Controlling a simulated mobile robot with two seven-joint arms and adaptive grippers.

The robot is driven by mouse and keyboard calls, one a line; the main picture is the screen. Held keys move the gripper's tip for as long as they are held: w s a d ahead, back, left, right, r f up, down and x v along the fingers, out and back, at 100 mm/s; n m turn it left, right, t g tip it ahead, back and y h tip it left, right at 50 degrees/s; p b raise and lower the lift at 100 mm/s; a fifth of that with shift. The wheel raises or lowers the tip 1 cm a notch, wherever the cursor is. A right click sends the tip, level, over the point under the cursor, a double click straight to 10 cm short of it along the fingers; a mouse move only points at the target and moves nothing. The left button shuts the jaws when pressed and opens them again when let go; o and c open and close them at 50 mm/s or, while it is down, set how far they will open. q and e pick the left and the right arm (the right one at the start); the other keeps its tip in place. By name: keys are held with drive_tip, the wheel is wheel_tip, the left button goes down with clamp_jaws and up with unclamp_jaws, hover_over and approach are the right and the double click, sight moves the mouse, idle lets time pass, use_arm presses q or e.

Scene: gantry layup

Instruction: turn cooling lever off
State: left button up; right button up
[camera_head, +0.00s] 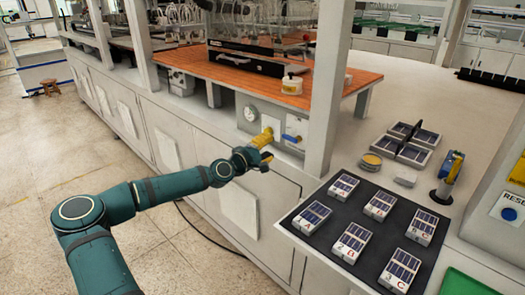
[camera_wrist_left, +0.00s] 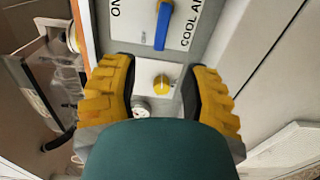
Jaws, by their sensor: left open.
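The cooling lever is a blue handle (camera_head: 291,138) on a pale panel in the cabinet front, under the orange bench top. In the left wrist view the blue lever (camera_wrist_left: 163,25) lies beyond my fingertips at the top edge, on a plate lettered "ON" and "COOL AI…", partly cut off. My left gripper (camera_head: 268,147) is in front of the panel, left of the lever. Its yellow fingers (camera_wrist_left: 160,72) are spread apart and empty, framing a small yellow knob (camera_wrist_left: 162,83) in the view; I see no contact with the lever. My right gripper is not in view.
A round gauge (camera_head: 251,113) is on the panel left of the lever. A white post (camera_head: 325,90) stands to its right. A black mat (camera_head: 325,238) with several lettered blocks lies on the right counter. The floor (camera_head: 60,170) at left is clear.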

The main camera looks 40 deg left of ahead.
use_arm(q)
drive_tip(key=shift+s+a, duration=0.1)
drive_tip(key=shift+s, duration=1.15)
